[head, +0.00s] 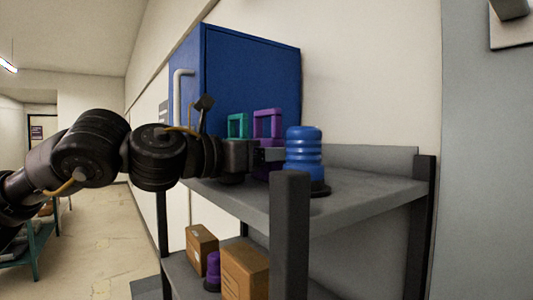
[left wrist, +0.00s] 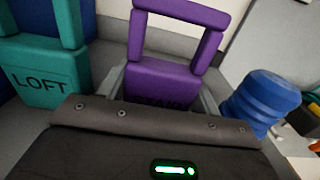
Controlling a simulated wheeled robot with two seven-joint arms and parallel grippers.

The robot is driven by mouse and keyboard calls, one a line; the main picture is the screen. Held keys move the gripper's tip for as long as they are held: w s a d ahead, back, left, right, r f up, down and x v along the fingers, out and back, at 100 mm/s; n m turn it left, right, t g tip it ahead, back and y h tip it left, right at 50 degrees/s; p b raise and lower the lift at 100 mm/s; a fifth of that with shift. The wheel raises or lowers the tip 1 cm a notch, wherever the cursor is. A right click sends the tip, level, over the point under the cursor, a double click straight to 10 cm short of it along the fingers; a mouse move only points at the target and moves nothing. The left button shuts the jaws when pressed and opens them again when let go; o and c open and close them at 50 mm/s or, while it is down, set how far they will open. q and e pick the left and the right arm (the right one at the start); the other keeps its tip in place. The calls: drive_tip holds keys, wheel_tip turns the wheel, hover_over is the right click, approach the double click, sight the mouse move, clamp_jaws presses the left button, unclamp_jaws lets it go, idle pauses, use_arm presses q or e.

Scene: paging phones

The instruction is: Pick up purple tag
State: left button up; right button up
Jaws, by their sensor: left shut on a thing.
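The purple tag (head: 267,124) stands upright on the top shelf, a block with an open frame-shaped handle. It also shows in the left wrist view (left wrist: 165,78), where lettering on its lower face is partly hidden by my gripper. My left gripper (head: 266,155) is shut on the lower block of the purple tag, with a finger on each side in the left wrist view (left wrist: 163,95). I cannot tell whether the tag touches the shelf. A teal tag (head: 237,125) marked LOFT (left wrist: 45,72) stands to its left, apart from it. My right gripper is out of view.
A blue ribbed cylinder (head: 304,148) stands close to the right of the purple tag on the grey shelf (head: 365,190). A blue cabinet (head: 250,70) is behind. A dark post (head: 290,235) rises at the front. Cardboard boxes (head: 245,272) and a purple object (head: 213,268) sit below.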

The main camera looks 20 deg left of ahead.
use_arm(q)
drive_tip(key=shift+r, duration=0.15)
drive_tip(key=shift+r+b, duration=0.3)
drive_tip(key=shift+r, duration=0.3)
wheel_tip(320, 180, up, 13)
drive_tip(key=shift+s+f+b, duration=0.1)
drive_tip(key=shift+f+b, duration=0.05)
drive_tip(key=shift+b, duration=0.8)
wheel_tip(320, 180, up, 14)
drive_tip(key=p, duration=0.3)
drive_tip(key=shift+a+f, duration=0.1)
